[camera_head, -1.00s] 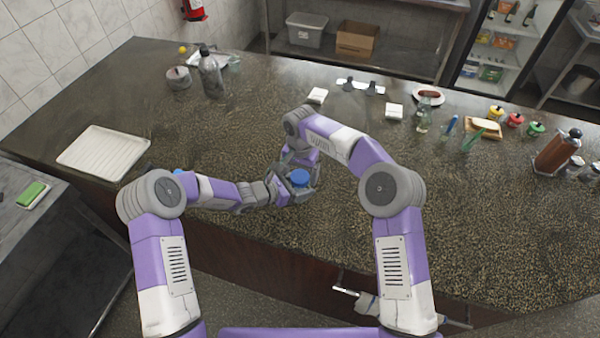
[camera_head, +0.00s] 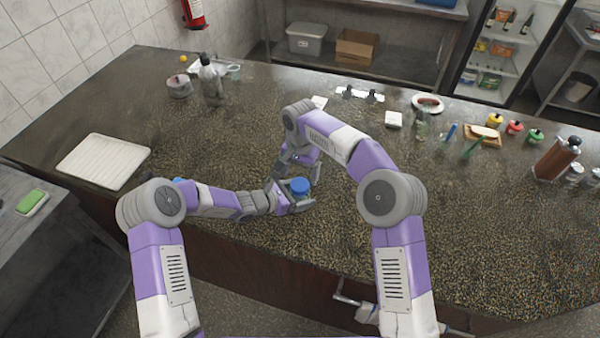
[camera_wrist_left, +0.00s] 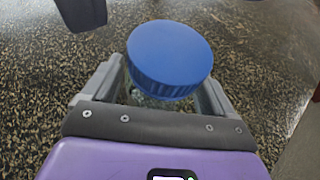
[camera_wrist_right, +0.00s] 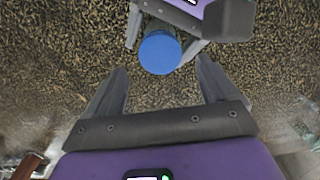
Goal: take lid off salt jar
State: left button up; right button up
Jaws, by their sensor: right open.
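The salt jar, with its round blue lid (camera_head: 299,186) on top, is upright near the front of the counter. Its clear body (camera_wrist_left: 160,99) is mostly hidden under the lid. My left gripper (camera_head: 297,203) is shut on the jar body below the lid, with a finger on each side in the left wrist view. My right gripper (camera_wrist_right: 160,73) is open and empty. In the right wrist view the lid (camera_wrist_right: 160,53) lies ahead of the gap between its fingertips, apart from them.
A white ribbed tray (camera_head: 103,161) lies at the left and a grey bottle (camera_head: 211,82) stands behind it. The counter in front of the right-hand items is clear.

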pick_arm(q)
jog(key=shift+o, duration=0.9)
jog(key=shift+r, duration=0.1)
jog(key=shift+a, duration=0.1)
